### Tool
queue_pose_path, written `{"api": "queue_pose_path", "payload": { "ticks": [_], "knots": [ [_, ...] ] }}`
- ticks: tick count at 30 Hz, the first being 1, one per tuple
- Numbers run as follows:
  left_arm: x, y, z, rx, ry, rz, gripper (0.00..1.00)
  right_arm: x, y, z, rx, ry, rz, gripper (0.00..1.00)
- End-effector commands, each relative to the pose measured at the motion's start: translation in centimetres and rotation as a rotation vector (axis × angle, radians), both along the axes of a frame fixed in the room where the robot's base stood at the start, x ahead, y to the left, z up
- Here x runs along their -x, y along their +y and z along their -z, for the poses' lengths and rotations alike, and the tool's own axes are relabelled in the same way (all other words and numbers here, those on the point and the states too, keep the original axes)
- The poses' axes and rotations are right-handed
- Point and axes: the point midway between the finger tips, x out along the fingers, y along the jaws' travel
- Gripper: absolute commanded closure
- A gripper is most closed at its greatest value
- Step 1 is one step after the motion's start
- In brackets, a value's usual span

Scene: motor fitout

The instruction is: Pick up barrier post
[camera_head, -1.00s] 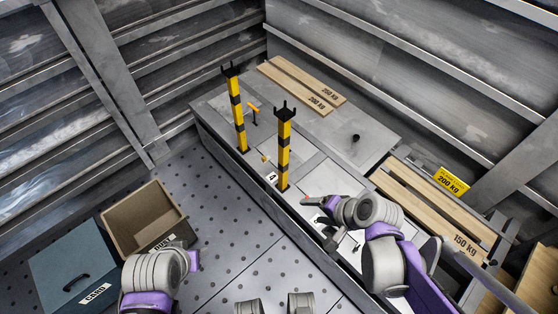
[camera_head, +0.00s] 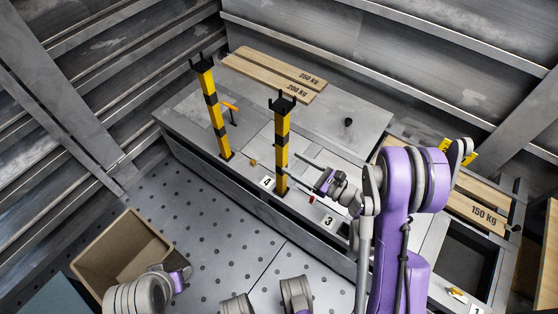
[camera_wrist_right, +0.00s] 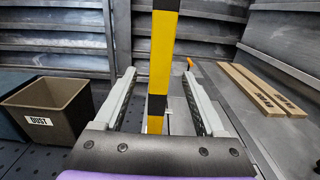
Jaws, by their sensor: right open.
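Two yellow-and-black barrier posts stand upright on the grey bench: a left one (camera_head: 214,115) and a nearer right one (camera_head: 281,145), each with a black forked top. My right gripper (camera_head: 298,172) is open, just right of the nearer post, with its fingers pointing towards it. In the right wrist view, a post (camera_wrist_right: 162,50) lines up between the two open fingers (camera_wrist_right: 160,75). Its top is out of that view and its foot is hidden behind the gripper. I cannot tell whether the fingertips reach past it. My left gripper (camera_head: 180,275) is low at left, its jaws unclear.
The bench (camera_head: 345,145) carries wooden planks (camera_head: 275,74), an orange-handled tool (camera_head: 231,110) and a black knob (camera_head: 348,122). A brown bin (camera_head: 85,265), labelled DUST in the wrist view (camera_wrist_right: 60,105), stands on the dotted floor. Ribbed metal walls enclose the back.

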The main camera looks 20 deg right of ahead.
Motion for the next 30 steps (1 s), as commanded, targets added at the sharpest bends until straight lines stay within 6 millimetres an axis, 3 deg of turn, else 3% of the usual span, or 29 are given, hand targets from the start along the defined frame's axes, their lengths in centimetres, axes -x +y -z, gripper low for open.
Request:
{"api": "queue_pose_path", "payload": {
  "ticks": [18, 28, 30],
  "knots": [
    [-0.1, 0.0, 0.6, 0.0, 0.002, 0.0, 0.5, -6.1, 4.8, 0.2, 0.004, -0.002, -0.003, 0.28],
    [-0.1, 0.0, 0.6, 0.0, 0.002, 0.0, 0.5, -6.9, 5.3, 0.1, 0.005, -0.001, 0.0, 0.28],
    [-0.1, 0.0, 0.6, 0.0, 0.002, 0.0, 0.5, -6.9, 5.3, 0.1, 0.005, -0.001, 0.0, 0.38]
  ]
}}
